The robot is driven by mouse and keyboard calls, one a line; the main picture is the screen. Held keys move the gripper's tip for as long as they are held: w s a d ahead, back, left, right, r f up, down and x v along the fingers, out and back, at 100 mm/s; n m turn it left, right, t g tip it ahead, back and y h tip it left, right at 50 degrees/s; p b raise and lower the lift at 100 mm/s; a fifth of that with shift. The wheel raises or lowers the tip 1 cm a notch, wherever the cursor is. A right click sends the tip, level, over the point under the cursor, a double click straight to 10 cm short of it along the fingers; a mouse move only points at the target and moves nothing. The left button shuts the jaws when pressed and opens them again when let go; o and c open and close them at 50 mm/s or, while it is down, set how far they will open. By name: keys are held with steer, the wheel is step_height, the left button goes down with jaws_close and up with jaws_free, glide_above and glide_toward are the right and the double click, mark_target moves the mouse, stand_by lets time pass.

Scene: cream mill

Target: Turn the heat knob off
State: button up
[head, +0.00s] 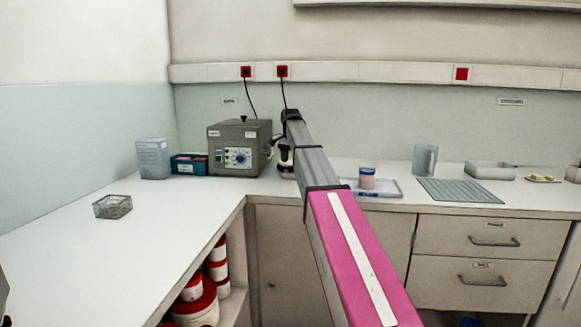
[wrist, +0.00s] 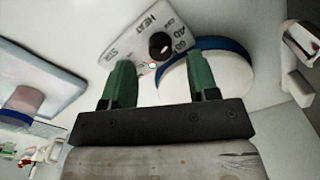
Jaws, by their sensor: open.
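The heat knob (wrist: 159,45) is a small round black knob with a pale mark, on a light panel (wrist: 121,36) lettered "HEAT". A small lit indicator (wrist: 152,65) sits below it in the wrist view. My gripper (wrist: 160,62) is open, its two green fingers apart on either side of the knob in the picture. Nothing is between the fingers, and I cannot tell whether they touch the panel. In the head view the white appliance (head: 286,160) with the knob is mostly hidden behind my arm.
A white round body with a blue band (wrist: 206,72) lies beside the panel. A tray (head: 390,188) with a pink-filled jar (head: 366,179) stands to the right. A grey box with a dial (head: 225,160) stands left. The left counter is mostly clear around a glass dish (head: 112,207).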

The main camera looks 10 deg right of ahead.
mark_target(291, 167)
steer(key=shift+f, duration=1.6)
steer(key=c, duration=0.9)
steer(key=shift+n, duration=1.5)
steer(key=o, duration=0.9)
